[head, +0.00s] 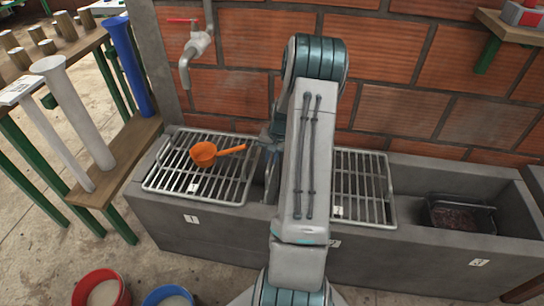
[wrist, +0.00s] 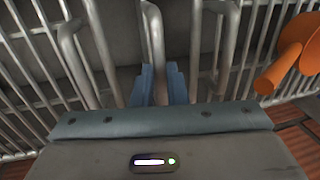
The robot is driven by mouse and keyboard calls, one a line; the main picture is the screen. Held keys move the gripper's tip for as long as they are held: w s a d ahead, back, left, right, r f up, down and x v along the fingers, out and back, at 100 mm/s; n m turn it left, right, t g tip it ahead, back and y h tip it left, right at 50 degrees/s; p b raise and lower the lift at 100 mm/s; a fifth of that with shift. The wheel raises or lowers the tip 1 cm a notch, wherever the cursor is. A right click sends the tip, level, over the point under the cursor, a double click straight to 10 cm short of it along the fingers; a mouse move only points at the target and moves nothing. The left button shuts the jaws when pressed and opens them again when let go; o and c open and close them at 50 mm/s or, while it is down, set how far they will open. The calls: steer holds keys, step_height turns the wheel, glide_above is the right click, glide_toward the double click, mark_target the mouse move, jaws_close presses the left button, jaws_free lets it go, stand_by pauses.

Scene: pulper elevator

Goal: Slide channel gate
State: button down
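Upright bent metal tubes (wrist: 232,45) stand in front of my gripper in the wrist view; they look like the channel gate or its handle. My gripper (wrist: 160,82) has its two blue fingers close together, with the middle tube (wrist: 152,25) running down between them. It appears shut on that tube. In the head view the matching grey metal piece (head: 271,178) stands upright in the trough (head: 205,228), between the two racks. My arm hides most of it and my gripper there. The depth of the hold cannot be seen.
A left grate (head: 165,180) bears an orange ladle (head: 203,154); a right grate (head: 375,185) lies past my arm. A dark crate (head: 458,213) sits in the right basin. A brick wall (head: 390,110) and tap (head: 197,42) stand behind. Buckets (head: 100,288) are in front.

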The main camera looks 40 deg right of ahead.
step_height(320, 180, up, 13)
steer(key=p, duration=0.7)
steer(key=shift+w+r, duration=0.1)
steer(key=c, duration=1.5)
jaws_free()
steer(key=shift+o, duration=0.2)
step_height(320, 180, up, 14)
steer(key=s+d+p, duration=0.1)
steer(key=s+p, duration=0.1)
steer(key=shift+d+f, duration=0.25)
steer(key=shift+d, duration=0.1)
